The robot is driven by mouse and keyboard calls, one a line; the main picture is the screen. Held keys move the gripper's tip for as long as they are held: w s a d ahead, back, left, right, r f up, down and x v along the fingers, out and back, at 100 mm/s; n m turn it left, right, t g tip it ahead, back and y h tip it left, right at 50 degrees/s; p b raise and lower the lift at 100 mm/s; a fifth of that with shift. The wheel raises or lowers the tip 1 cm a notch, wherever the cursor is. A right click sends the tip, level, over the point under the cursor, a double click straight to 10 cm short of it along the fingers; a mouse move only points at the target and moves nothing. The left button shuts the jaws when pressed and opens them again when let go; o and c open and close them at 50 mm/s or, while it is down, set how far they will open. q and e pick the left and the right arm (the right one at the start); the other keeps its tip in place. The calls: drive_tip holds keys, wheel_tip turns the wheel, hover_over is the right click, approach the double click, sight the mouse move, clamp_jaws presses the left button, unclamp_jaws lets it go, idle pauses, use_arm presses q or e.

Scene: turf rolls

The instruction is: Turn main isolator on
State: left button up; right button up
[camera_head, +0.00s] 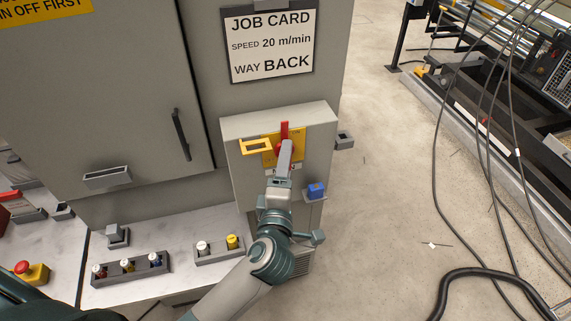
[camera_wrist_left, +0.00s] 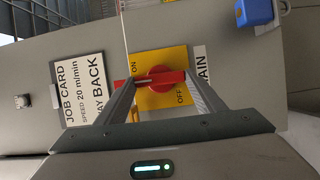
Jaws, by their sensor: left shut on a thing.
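The main isolator is a red rotary handle (camera_head: 284,128) on a yellow plate (camera_head: 268,154) on the front of a grey box. In the head view the handle stands upright. In the left wrist view the red handle (camera_wrist_left: 160,79) lies along the picture's width, its left end beside the word ON on the yellow plate (camera_wrist_left: 172,57); OFF is near its other end. My left gripper (camera_head: 287,150) is shut on the handle, with a finger at each side of it in the left wrist view (camera_wrist_left: 160,88). My right gripper is not in view.
A blue block (camera_head: 316,190) sits on a small ledge right of the handle. A yellow frame (camera_head: 255,147) sticks out at left. A job card (camera_head: 270,45) hangs above. A bench (camera_head: 60,245) with several knobs is at lower left. Cables (camera_head: 480,130) cross the floor at right.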

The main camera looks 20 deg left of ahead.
use_arm(q)
drive_tip(key=o, duration=1.1)
drive_tip(key=shift+c, duration=0.2)
drive_tip(key=shift+s, duration=0.1)
drive_tip(key=s+d+b, duration=0.1)
drive_tip(key=s, duration=0.7)
drive_tip(key=s+d+b, duration=0.2)
drive_tip(key=s, duration=0.7)
drive_tip(key=shift+d, duration=0.3)
drive_tip(key=shift+w, duration=0.1)
